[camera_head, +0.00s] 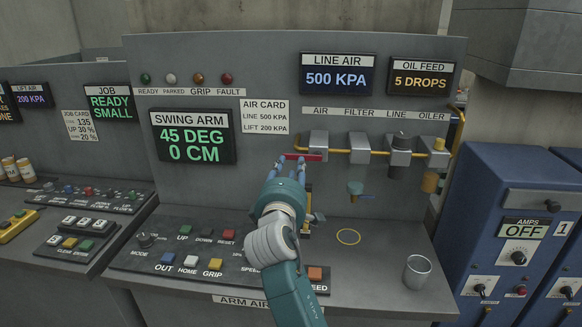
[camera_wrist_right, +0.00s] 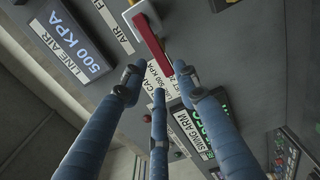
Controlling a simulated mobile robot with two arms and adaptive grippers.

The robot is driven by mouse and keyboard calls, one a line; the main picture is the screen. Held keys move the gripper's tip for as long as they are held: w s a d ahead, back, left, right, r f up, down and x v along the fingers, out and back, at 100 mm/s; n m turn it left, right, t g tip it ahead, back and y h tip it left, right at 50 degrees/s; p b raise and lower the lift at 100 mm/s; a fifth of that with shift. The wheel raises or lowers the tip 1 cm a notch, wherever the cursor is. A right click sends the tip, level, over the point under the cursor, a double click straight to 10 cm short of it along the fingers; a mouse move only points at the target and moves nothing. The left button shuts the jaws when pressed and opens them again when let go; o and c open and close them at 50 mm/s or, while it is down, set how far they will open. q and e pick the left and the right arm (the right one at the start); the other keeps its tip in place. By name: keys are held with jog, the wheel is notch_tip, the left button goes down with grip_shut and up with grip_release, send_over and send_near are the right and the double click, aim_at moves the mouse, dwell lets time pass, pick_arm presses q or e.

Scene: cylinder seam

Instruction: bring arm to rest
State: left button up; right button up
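The swing arm display (camera_head: 192,137) reads 45 DEG, 0 CM. The control panel below it has a blue OUT button (camera_head: 167,255), a white HOME button (camera_head: 190,260), a yellow GRIP button (camera_head: 215,264) and a MODE knob (camera_head: 145,240). My right gripper (camera_head: 296,162) is raised at the red AIR valve handle (camera_head: 306,157), its fingers pointing up at it. In the right wrist view the fingers (camera_wrist_right: 158,82) are spread, with the red handle (camera_wrist_right: 146,35) just beyond the tips; contact is unclear. The swing arm itself is not identifiable. My left gripper is out of view.
The line air display (camera_head: 338,75) reads 500 KPA. Indicator lamps (camera_head: 171,79) sit above the swing arm display. A metal cup (camera_head: 417,270) and a yellow ring (camera_head: 348,237) are on the counter at right. Blue cabinets (camera_head: 515,220) stand beyond. My forearm covers part of the panel.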

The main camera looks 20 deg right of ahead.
jog(key=s+a+f+m+g+y, duration=0.1)
jog(key=s+f+m+g+y, duration=0.2)
jog(key=s+f, duration=0.8)
jog(key=s+a+f+m+g+y, duration=0.1)
jog(key=s+f+m+g+y, duration=0.15)
jog(key=s+f, duration=0.85)
jog(key=s+a+f+m+g+y, duration=0.2)
jog(key=s+a+f+g, duration=0.15)
jog(key=s+f, duration=0.5)
jog(key=s+a+f+m+g+y, duration=0.25)
jog(key=s+a+f, duration=0.2)
jog(key=s, duration=0.65)
notch_tip(320, 180, down, 29)
jog(key=s+g+b, duration=0.1)
jog(key=s+g, duration=0.1)
jog(key=s+d+f, duration=0.2)
jog(key=s+f, duration=0.6)
jog(key=s+d+f, duration=0.1)
jog(key=s+f, duration=0.7)
jog(key=shift+s+d+n+g+b, duration=0.35)
jog(key=shift+n+b, duration=0.05)
